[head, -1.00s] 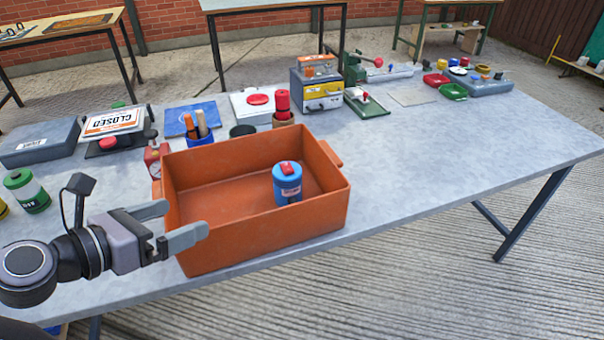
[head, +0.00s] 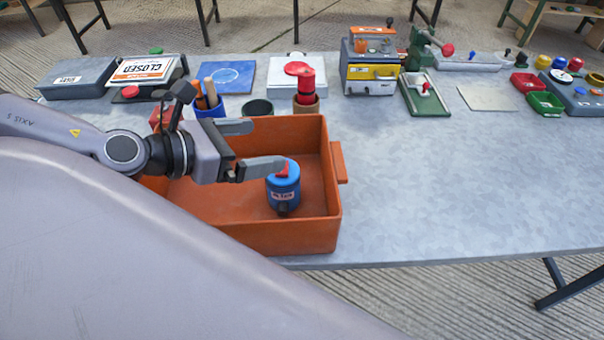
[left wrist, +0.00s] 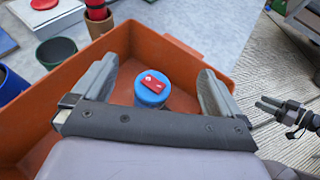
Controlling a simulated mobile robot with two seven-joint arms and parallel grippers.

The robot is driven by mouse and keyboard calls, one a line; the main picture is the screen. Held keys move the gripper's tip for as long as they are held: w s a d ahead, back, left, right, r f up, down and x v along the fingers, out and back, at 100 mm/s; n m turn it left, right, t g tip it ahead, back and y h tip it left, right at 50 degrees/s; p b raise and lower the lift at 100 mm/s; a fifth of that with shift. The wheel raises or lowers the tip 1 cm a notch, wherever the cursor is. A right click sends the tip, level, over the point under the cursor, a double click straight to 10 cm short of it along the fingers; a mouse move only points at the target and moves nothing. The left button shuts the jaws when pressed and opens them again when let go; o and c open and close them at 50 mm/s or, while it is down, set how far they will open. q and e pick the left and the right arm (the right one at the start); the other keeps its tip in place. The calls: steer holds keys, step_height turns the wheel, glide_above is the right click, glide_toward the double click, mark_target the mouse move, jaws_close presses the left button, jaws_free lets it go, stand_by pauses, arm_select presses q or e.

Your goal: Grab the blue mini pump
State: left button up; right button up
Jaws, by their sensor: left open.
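The blue mini pump (head: 284,190) is a short blue cylinder with a red top piece and a label. It stands upright inside the orange crate (head: 335,215). My left gripper (head: 266,145) is open over the crate, and its nearer fingertip overlaps the pump's top in the head view. In the left wrist view the pump (left wrist: 153,92) shows between the two spread fingers (left wrist: 158,70), with space on both sides. Nothing is held. My right gripper (left wrist: 268,106) shows small at the right edge of the left wrist view, off the crate; its jaw opening is unclear.
The crate's walls stand around the pump. A closed sign (head: 143,69) stands at back left. The table (head: 430,180) right of the crate is clear.

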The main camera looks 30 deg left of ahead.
arm_select(q)
steer(key=b, duration=0.3)
glide_toward(291, 170)
steer(key=w+f, duration=0.3)
steer(key=w, duration=0.1)
steer(key=shift+w+d+f, duration=0.2)
steer(key=shift+w+d, duration=0.3)
steer(key=shift+d, duration=0.15)
steer(key=shift+p+x, duration=0.45)
steer(key=shift+x, duration=0.45)
steer(key=shift+p+x, duration=0.35)
steer(key=shift+x, duration=1.3)
steer(key=shift+c, duration=0.3)
steer(key=c, duration=1)
steer(key=shift+r, duration=0.15)
steer(key=c, duration=0.3)
